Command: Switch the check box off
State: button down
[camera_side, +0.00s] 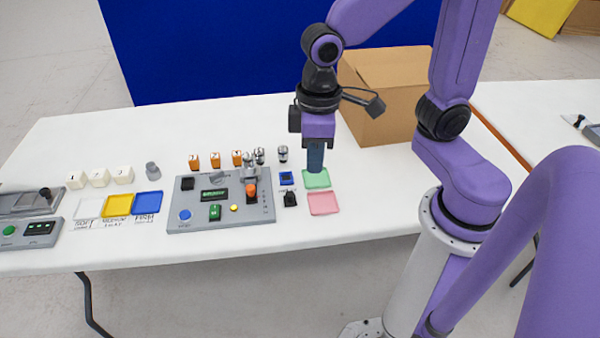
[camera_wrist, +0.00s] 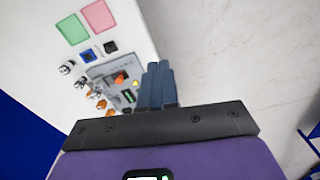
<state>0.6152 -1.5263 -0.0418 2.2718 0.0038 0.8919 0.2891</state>
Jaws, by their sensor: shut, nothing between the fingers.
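No label in view reads "check box", so I cannot tell for certain which thing it is.
A pink pad (camera_side: 323,204), a small blue item (camera_side: 287,178) and a small black item (camera_side: 290,199) lie near the gripper. White, yellow (camera_side: 117,204) and blue trays lie left of the panel. A cardboard box (camera_side: 385,95) stands behind. Orange pieces and metal cylinders stand behind the panel.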

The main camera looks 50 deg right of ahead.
jog(key=s+d+n, duration=0.5)
jog(key=s+d, duration=0.1)
jog(key=s, duration=0.3)
jog(key=c, duration=1.4)
grip_release()
jog(key=shift+s+d+r+n, duration=0.1)
jog(key=shift+s+d+n, duration=0.1)
jog(key=shift+s+n, duration=0.1)
jog(key=o, duration=0.5)
jog(key=m+g+y, duration=0.1)
jog(key=m+g, duration=0.2)
jog(key=m, duration=1.3)
send_over(214, 209)
jog(key=s, duration=0.5)
notch_tip(214, 209, down, 4)
jog(key=w+d+f+m+y, duration=0.2)
jog(key=w+d+f+m, duration=0.35)
jog(key=w, duration=0.45)
jog(key=x, duration=1.8)
jog(key=shift+s+f, duration=0.1)
